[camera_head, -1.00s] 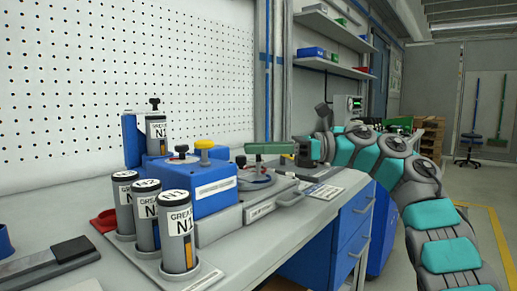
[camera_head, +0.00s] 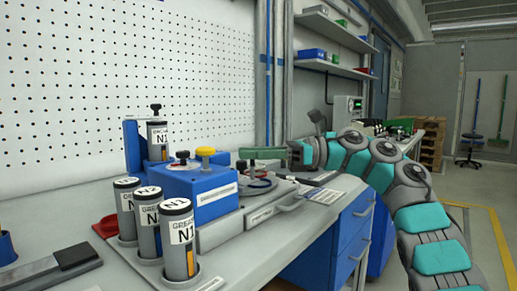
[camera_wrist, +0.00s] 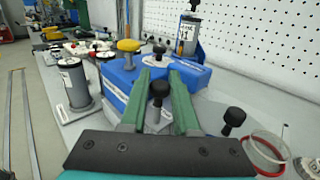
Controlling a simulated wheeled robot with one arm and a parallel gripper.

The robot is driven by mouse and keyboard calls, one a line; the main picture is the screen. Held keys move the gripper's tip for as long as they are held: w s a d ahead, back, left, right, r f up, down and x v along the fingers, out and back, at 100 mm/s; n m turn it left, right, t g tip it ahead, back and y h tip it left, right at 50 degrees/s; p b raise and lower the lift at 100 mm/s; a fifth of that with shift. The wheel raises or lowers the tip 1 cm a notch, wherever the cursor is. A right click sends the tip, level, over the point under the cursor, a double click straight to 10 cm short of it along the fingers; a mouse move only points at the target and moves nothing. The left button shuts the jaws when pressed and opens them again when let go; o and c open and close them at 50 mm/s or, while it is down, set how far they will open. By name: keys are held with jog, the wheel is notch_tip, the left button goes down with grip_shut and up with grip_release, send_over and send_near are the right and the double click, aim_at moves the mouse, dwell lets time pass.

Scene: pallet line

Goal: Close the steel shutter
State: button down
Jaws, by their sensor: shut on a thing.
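My gripper (camera_wrist: 164,78) shows its two green fingers reaching toward the blue housing in the wrist view. A black round knob (camera_wrist: 159,90) stands between them, and the fingers are closed in around it. Below the knob is a pale metal part (camera_wrist: 157,121), which seems to be the steel shutter; the fingers and dark gripper body hide most of it, so I cannot tell how far it is shut. In the head view my gripper (camera_head: 262,154) is just right of the blue housing (camera_head: 200,186), above the grey bench unit.
Grease canisters (camera_head: 178,245) stand in a holder at the front left. Another canister (camera_head: 157,140) stands upright behind the blue housing. A yellow knob (camera_head: 205,153) tops the housing. A clear round dish (camera_wrist: 266,150) lies close right of my gripper in the wrist view.

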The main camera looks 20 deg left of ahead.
jog(key=shift+w+a, duration=0.3)
jog(key=shift+a, duration=0.25)
jog(key=c, duration=0.7)
grip_release()
jog(key=shift+o, duration=0.2)
jog(key=shift+d, duration=0.1)
jog(key=v, duration=0.7)
jog(key=shift+d+p, duration=0.35)
jog(key=shift+p, duration=0.1)
jog(key=shift+w, duration=0.1)
